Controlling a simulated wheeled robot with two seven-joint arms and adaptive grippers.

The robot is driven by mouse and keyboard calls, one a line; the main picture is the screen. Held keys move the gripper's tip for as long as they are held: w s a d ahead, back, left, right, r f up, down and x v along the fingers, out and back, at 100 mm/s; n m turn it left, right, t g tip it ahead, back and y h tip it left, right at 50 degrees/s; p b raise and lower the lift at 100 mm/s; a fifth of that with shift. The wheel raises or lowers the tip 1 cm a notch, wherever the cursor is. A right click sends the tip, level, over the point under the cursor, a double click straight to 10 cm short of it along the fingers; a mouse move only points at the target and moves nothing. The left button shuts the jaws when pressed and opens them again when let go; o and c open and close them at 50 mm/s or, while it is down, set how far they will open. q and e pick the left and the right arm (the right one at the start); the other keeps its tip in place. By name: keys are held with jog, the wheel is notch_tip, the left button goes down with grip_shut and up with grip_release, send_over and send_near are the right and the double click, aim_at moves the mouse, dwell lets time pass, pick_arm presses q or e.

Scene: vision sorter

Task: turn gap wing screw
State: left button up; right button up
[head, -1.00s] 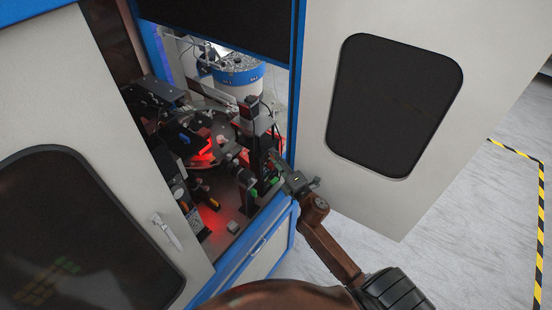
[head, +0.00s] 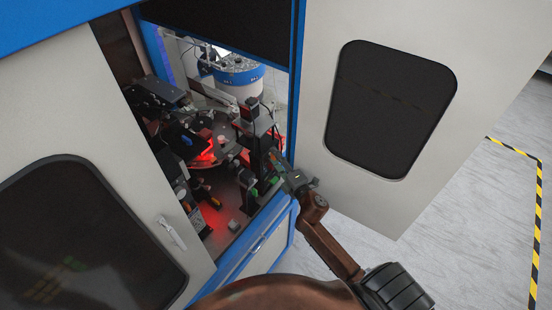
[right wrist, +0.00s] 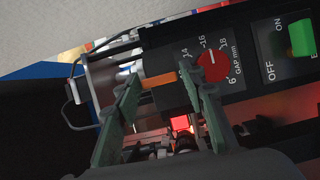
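The gap control shows in the right wrist view as a red round knob (right wrist: 212,66) with a white mark, on a black panel with a numbered "GAP mm" scale. I cannot tell whether this knob is the wing screw itself. My right gripper (right wrist: 160,72) is open, its two greenish fingers apart, with the right fingertip just left of the knob. An orange bar (right wrist: 158,80) shows between the fingertips; I see no clear grip on it. In the head view, my right gripper (head: 278,165) reaches into the machine's opening at its right edge. My left gripper is out of view.
A green switch (right wrist: 302,37) marked ON and OFF sits right of the gap scale. The blue-edged cabinet frame (head: 296,100) and an open white door (head: 315,120) stand close to my right arm. A dark round table (head: 190,150) lies deeper inside.

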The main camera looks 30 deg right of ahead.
jog(key=s, duration=1.2)
dwell(0.3)
